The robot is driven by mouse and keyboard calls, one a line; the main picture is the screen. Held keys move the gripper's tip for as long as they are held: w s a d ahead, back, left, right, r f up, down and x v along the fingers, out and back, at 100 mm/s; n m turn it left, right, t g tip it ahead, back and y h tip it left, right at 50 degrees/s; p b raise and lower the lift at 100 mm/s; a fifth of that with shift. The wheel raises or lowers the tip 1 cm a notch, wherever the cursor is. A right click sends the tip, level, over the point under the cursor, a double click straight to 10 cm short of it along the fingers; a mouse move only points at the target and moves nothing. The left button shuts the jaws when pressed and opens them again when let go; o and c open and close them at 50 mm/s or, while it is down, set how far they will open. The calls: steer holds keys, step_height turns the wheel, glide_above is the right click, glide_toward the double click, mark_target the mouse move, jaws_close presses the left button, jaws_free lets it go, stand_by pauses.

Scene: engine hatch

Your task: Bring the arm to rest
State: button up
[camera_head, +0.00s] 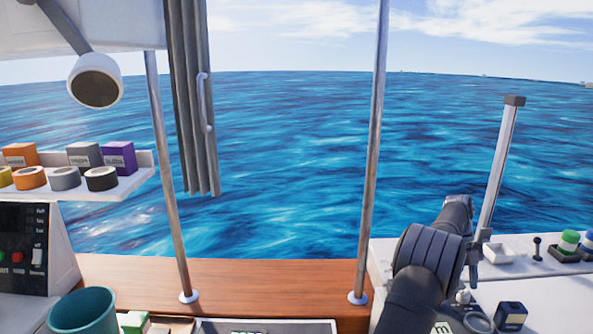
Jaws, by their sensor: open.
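My arm rises from the bottom right, its thick dark grey joints in front of the right-hand white counter (545,290). My gripper (474,268) appears only as a small dark piece just right of these joints, pointing down above the counter. It is open, and I see nothing held in it. Its fingertips are small and partly hidden by my arm, so I cannot tell how far they are from the counter.
A metal post with a dark cap (514,101) stands close behind my gripper. A small white tray (497,252), a black lever (537,247), green and blue knobs (569,237) and a dark box (511,314) are nearby. Left are a teal bucket (84,314) and a tape shelf (130,184).

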steer(key=shift+x, duration=1.05)
steer(key=shift+r, duration=0.1)
steer(key=v, duration=1.2)
steer(key=x, duration=1.2)
steer(key=n+h, duration=0.1)
steer(key=n, duration=0.3)
steer(key=shift+s+a+t, duration=0.1)
steer(key=shift+a+t, duration=0.05)
steer(key=shift+t, duration=0.25)
steer(key=n+h, duration=0.1)
steer(key=n, duration=0.1)
steer(key=n+t, duration=0.1)
steer(key=n, duration=0.2)
steer(key=shift+a+h, duration=0.1)
steer(key=shift+h, duration=0.3)
steer(key=n+t, duration=0.1)
steer(key=n, duration=0.1)
steer(key=n+t, duration=0.1)
steer(key=n, duration=0.2)
steer(key=shift+s, duration=0.2)
steer(key=shift+s+n+t, duration=0.1)
steer(key=shift+n+t, duration=0.9)
steer(key=shift+n, duration=1.3)
